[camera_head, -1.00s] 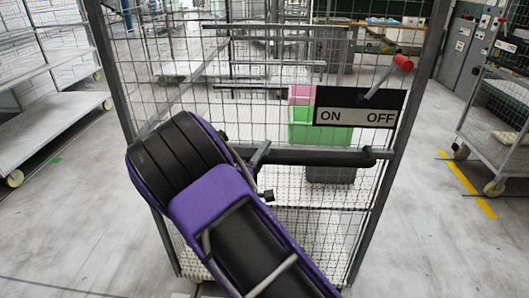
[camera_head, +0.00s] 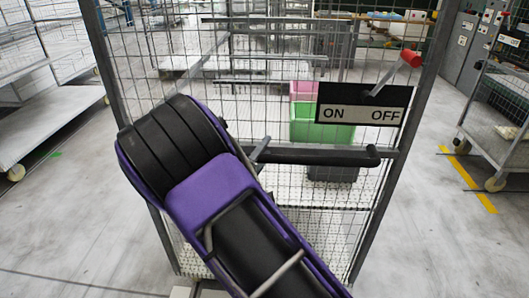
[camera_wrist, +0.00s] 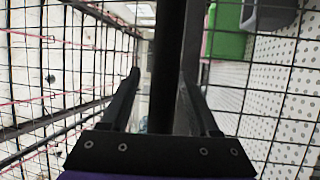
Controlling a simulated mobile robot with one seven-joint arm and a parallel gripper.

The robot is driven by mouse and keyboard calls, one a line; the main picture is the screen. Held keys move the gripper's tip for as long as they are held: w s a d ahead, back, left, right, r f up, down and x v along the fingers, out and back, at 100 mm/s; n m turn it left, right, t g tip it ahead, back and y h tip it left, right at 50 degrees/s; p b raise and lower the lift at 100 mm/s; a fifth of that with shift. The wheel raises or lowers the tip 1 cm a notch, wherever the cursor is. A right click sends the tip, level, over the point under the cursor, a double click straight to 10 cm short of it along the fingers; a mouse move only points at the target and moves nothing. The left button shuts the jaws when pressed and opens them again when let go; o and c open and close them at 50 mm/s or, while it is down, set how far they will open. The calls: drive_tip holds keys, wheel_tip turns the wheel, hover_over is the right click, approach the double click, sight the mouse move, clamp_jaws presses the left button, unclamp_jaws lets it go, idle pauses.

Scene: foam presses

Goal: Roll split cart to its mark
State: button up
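The cart is a tall wire-mesh cage (camera_head: 100,58) with grey posts, filling the middle of the head view. A black horizontal push bar (camera_head: 325,157) crosses its near side. Above the bar hang an ON/OFF plate (camera_head: 345,114) and a red-tipped lever (camera_head: 411,60). My gripper (camera_head: 263,150) is at the bar's left part, mostly hidden behind my purple and black arm. In the wrist view my gripper (camera_wrist: 158,78) has its fingers apart on either side of the black bar (camera_wrist: 164,60). A gap shows between the left finger and the bar. I cannot tell which floor mark is the cart's.
Pink (camera_head: 303,91) and green (camera_head: 305,122) bins show through the mesh. A shelf trolley (camera_head: 45,125) stands at left, a mesh cart (camera_head: 495,125) at right. Yellow tape (camera_head: 467,182) marks the right floor; a green mark (camera_head: 55,154) lies left.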

drive_tip(key=b+v, duration=0.1)
drive_tip(key=v, duration=1.6)
drive_tip(key=shift+s, duration=0.25)
drive_tip(key=shift+w+r, duration=0.1)
drive_tip(key=shift+r, duration=0.05)
